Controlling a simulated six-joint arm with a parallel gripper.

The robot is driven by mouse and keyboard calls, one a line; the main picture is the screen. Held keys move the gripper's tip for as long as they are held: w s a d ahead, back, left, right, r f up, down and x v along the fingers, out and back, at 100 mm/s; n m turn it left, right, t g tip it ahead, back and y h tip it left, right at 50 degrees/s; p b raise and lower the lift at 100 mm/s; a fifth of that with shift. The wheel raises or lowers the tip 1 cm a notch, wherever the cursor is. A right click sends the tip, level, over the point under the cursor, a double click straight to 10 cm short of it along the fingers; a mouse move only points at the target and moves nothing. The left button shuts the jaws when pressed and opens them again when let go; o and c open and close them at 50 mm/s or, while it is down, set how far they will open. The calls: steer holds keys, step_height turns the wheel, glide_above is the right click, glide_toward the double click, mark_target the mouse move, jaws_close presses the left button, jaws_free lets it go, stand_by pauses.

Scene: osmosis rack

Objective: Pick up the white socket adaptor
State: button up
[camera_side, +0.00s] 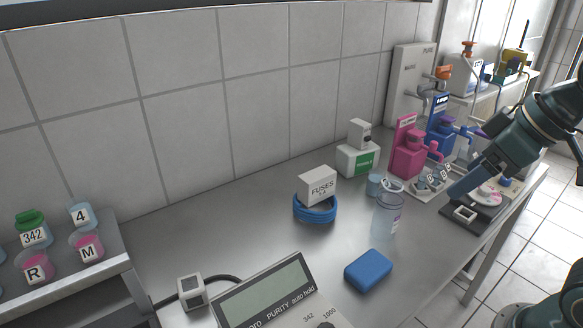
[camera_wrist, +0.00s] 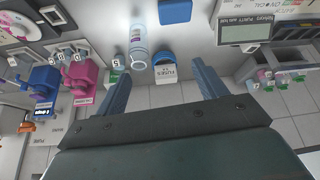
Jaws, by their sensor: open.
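A small white block with a dark mark on its side (camera_side: 360,133) sits on a white box with a green label (camera_side: 352,163) near the back wall in the side view. A white cube with a dark square face (camera_side: 191,290) stands front left by a black cable. I cannot tell for certain which is the socket adaptor. My gripper (camera_side: 455,192) is at the right in the side view, apart from both. In the wrist view its two blue fingers (camera_wrist: 160,73) are spread wide, with nothing held between them. The green-labelled box also shows in the wrist view (camera_wrist: 119,62).
A fuses box (camera_side: 318,185) sits on a blue coil (camera_side: 316,210). A clear beaker (camera_side: 386,218), blue block (camera_side: 368,270) and purity meter (camera_side: 266,290) stand nearer the front. Pink (camera_side: 408,155) and blue (camera_side: 438,135) dispensers stand near the back right. A rack of labelled pots (camera_side: 60,262) is left.

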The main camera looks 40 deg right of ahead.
steer(key=w+a+f+n+g+y, duration=0.1)
steer(key=w+a+f+n+y, duration=0.25)
steer(key=w+a+n, duration=0.8)
steer(key=n+g+y, duration=0.3)
steer(key=y, duration=0.2)
glide_toward(192, 283)
steer(key=shift+s+d+r, duration=0.2)
steer(key=shift+d+r, duration=0.1)
steer(key=shift+r, duration=0.25)
steer(key=shift+m, duration=0.25)
steer(key=shift+x, duration=4.3)
steer(key=shift+w+f, duration=0.1)
steer(key=shift+f, duration=0.05)
